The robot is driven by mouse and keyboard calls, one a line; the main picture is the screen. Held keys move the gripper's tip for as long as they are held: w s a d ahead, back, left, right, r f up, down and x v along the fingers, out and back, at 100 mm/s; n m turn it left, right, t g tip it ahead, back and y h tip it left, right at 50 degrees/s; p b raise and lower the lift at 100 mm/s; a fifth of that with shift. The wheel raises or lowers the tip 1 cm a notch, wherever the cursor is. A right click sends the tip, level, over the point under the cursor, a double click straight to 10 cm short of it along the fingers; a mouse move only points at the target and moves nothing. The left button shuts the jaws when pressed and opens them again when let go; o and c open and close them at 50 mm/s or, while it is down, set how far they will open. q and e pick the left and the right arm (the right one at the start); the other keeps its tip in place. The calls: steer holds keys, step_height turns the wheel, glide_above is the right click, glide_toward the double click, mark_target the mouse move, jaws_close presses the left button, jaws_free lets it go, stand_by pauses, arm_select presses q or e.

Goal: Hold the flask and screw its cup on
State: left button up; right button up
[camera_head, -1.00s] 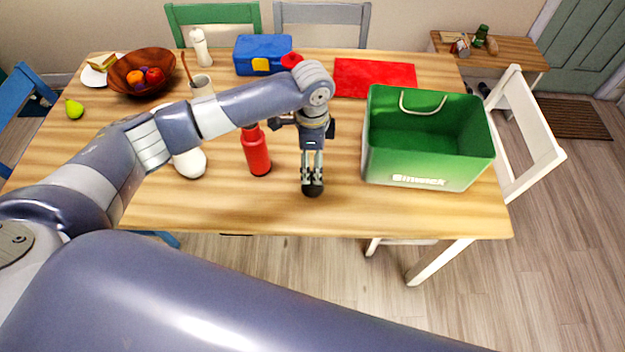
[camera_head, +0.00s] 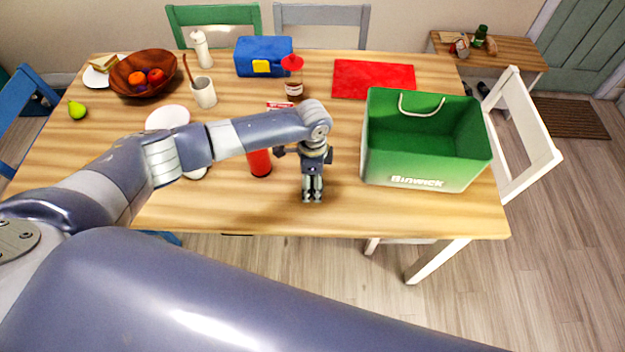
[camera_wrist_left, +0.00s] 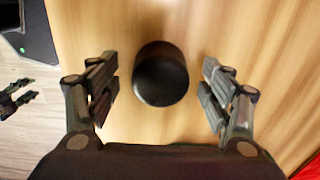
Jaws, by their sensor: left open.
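The red flask (camera_head: 260,164) stands upright on the table in the head view; my left forearm hides its top. The black round cup (camera_wrist_left: 160,78) lies on the wood in the left wrist view, between the two spread fingers with a gap on each side. My left gripper (camera_head: 313,199) is open, pointing down, just right of the flask near the table's front edge; it also shows in the left wrist view (camera_wrist_left: 158,88). In the head view the gripper hides the cup. Dark fingers of my right gripper (camera_wrist_left: 17,102) seem to show over the floor; their opening is unclear.
A green box (camera_head: 425,165) stands to the right of the gripper. A white plate (camera_head: 167,117), a mug (camera_head: 203,93) and a red-capped bottle (camera_head: 293,82) stand behind my arm. A red mat (camera_head: 373,79) lies at the back. The front table edge is close.

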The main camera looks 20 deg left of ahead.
arm_select(q)
steer(key=shift+f, duration=0.1)
steer(key=c, duration=1.2)
steer(key=shift+w+r, duration=0.1)
steer(key=shift+r, duration=0.6)
steer(key=shift+s+d+r+b, duration=0.1)
steer(key=shift+s+r+b, duration=0.2)
steer(key=shift+r, duration=0.25)
steer(key=shift+s+d+r+b, duration=0.15)
steer(key=shift+r+b, duration=0.15)
steer(key=shift+r, duration=0.2)
steer(key=s+d, duration=0.1)
steer(key=s, duration=0.4)
steer(key=s+d+r+b, duration=0.1)
steer(key=s, duration=0.3)
steer(key=s+d, duration=0.2)
steer(key=s, duration=0.3)
steer(key=shift+s+r+b, duration=0.3)
steer(key=shift+b, duration=0.1)
